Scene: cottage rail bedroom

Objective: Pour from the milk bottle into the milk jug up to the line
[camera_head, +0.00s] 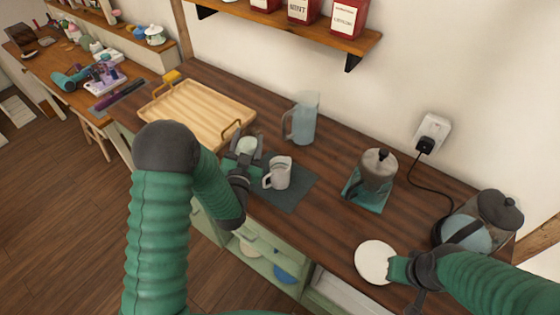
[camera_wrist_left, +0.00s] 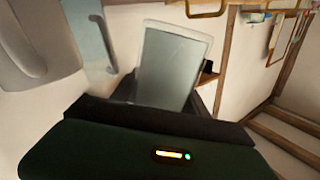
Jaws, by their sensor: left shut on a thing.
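My left gripper (camera_head: 243,165) is shut on the milk bottle (camera_head: 247,146), a pale, glassy vessel just left of the milk jug. The bottle also shows large in the left wrist view (camera_wrist_left: 172,65), upright or only slightly tilted. The milk jug (camera_head: 279,172) is small and whitish with a handle on its left. It stands on a dark grey mat (camera_head: 292,193). I see no stream between bottle and jug. The line and the milk level in the jug cannot be made out. My right gripper (camera_head: 400,270) is beside a white round disc (camera_head: 374,262); its fingers are unclear.
A wooden tray (camera_head: 200,113) lies behind on the left. A bluish pitcher (camera_head: 304,119) stands behind the jug. A moka pot (camera_head: 377,170) sits on a teal trivet to the right.

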